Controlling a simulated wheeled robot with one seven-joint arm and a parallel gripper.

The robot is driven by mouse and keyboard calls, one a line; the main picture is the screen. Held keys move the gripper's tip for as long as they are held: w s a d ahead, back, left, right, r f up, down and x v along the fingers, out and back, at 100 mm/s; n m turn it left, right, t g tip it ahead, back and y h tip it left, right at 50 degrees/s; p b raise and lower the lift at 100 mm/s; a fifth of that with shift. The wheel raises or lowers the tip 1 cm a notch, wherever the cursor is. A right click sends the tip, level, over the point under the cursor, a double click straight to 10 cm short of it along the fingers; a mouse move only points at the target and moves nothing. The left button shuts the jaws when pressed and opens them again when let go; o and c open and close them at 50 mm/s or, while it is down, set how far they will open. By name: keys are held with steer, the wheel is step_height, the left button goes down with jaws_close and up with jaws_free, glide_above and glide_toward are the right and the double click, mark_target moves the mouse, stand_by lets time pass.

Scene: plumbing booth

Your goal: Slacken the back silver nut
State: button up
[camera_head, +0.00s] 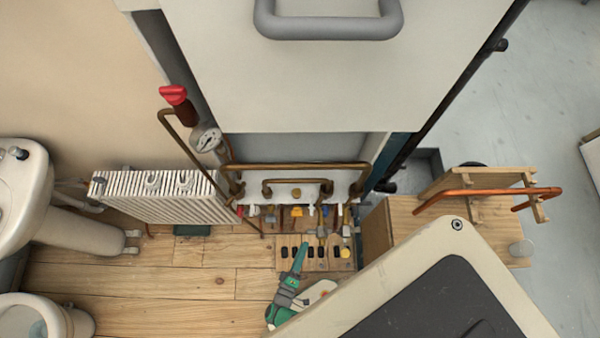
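No silver nut can be made out clearly at this size. A row of small pipe fittings (297,210) with yellow, red, blue and white parts sits below the copper pipes (295,167) at the middle of the head view. A brass-coloured fitting (321,232) stands near the right part of that row. Below it, a board (315,264) on the floor has dark slots and a yellow round part. A green tool (287,288) lies on or near the floor just below the board. My gripper is not in view.
A white panel with a grey handle (330,30) rises above the pipes. A white radiator (165,197) and a pressure gauge (207,139) stand to the left. A wooden stand (425,225) with a copper pipe (490,191) is at right.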

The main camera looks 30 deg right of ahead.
steer(key=shift+v, duration=1.3)
steer(key=shift+c, duration=0.5)
